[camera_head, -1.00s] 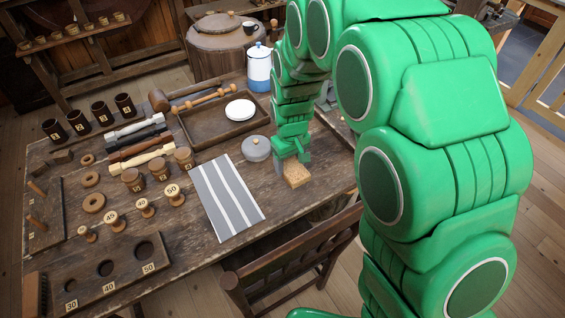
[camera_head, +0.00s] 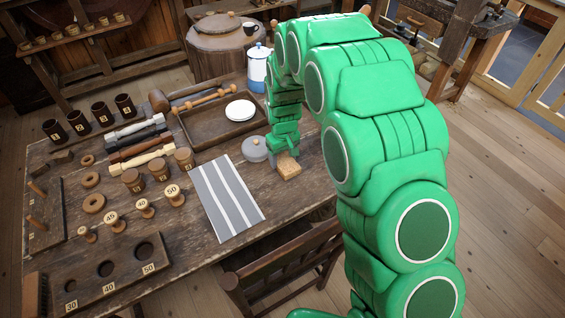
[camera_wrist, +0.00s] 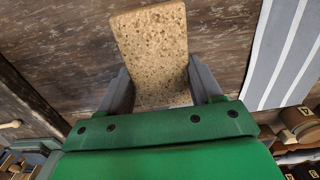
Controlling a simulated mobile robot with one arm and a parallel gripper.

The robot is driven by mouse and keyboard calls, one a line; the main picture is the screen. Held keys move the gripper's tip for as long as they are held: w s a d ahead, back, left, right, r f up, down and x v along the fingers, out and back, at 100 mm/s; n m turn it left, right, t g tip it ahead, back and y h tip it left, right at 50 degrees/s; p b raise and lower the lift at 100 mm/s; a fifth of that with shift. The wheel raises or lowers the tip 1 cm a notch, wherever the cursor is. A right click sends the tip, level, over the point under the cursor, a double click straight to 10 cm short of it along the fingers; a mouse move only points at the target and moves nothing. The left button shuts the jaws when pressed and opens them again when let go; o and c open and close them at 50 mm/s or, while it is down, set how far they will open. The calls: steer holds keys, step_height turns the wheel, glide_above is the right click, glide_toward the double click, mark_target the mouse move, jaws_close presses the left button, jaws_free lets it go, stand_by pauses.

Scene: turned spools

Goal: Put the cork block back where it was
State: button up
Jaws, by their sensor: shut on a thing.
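The cork block (camera_head: 290,172) is a tan, speckled block at the right part of the wooden table (camera_head: 190,255). My gripper (camera_head: 284,156) comes down on it from above and behind. In the wrist view the cork block (camera_wrist: 151,48) sits between the two grey fingers of my gripper (camera_wrist: 160,88), one on each side, and they are shut on it. Whether the block touches the table or hangs just above it, I cannot tell.
A striped grey cloth (camera_head: 227,196) lies further left. A chair (camera_head: 270,262) stands at the front edge.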

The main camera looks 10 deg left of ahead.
mark_target(283, 163)
steer(key=shift+w+a+f, duration=0.1)
steer(key=shift+w+f, duration=0.2)
steer(key=shift+f, duration=1.6)
steer(key=o, duration=1.2)
steer(key=shift+f, duration=0.1)
step_height(283, 163, up, 12)
steer(key=shift+f, duration=0.15)
steer(key=shift+r, duration=0.3)
